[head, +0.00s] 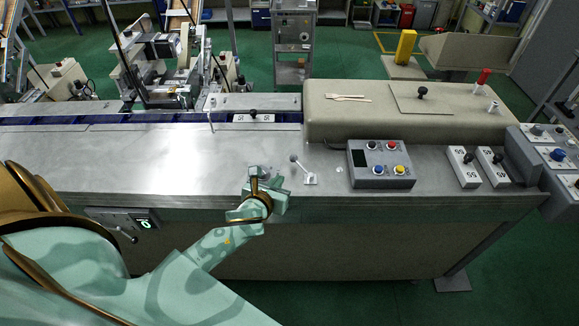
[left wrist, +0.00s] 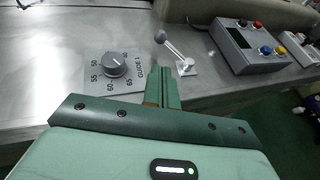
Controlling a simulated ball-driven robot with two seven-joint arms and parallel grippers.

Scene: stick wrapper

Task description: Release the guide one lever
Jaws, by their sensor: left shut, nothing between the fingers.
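The guide one lever (head: 303,168) is a thin metal rod with a grey ball end on a small white base, on the front part of the steel tabletop. In the left wrist view the lever (left wrist: 174,51) leans up and left toward its ball, beside a grey knob (left wrist: 113,65) on a scale plate marked GUIDE 1. My left gripper (head: 262,183) is shut and empty at the table's front edge, just left of the lever. Its closed fingers (left wrist: 168,78) point between the knob and the lever base. Whether they touch the lever, I cannot tell. My right gripper is not in view.
A grey button box (head: 381,163) stands to the right of the lever. A beige cover (head: 375,110) and a blue conveyor channel (head: 90,118) lie behind. Two switch plates (head: 464,167) are farther right. The steel tabletop (head: 140,158) on the left is clear.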

